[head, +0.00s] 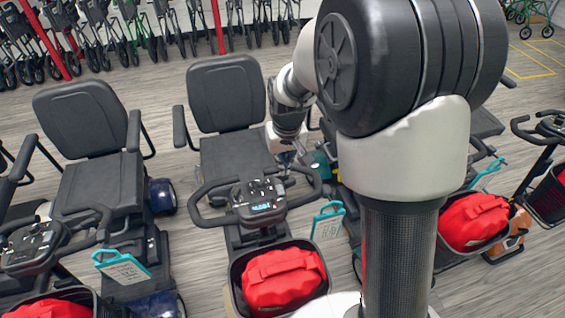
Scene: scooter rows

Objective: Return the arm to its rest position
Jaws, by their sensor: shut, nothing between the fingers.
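My arm stands large in the right middle of the head view, with its forearm reaching back and to the left. My gripper (297,158) is small at the end of it, pointing down. It is shut and holds nothing that I can see. It is behind and to the right of the middle scooter's control panel (259,199), beside that scooter's seat (236,150). I cannot tell whether it touches anything.
Scooters stand in a row on both sides, with red bags (284,278) in front baskets and teal tags (328,222) hanging near the handlebars. Folded walkers (150,30) line the back near red posts (48,45). Open floor (155,95) lies between.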

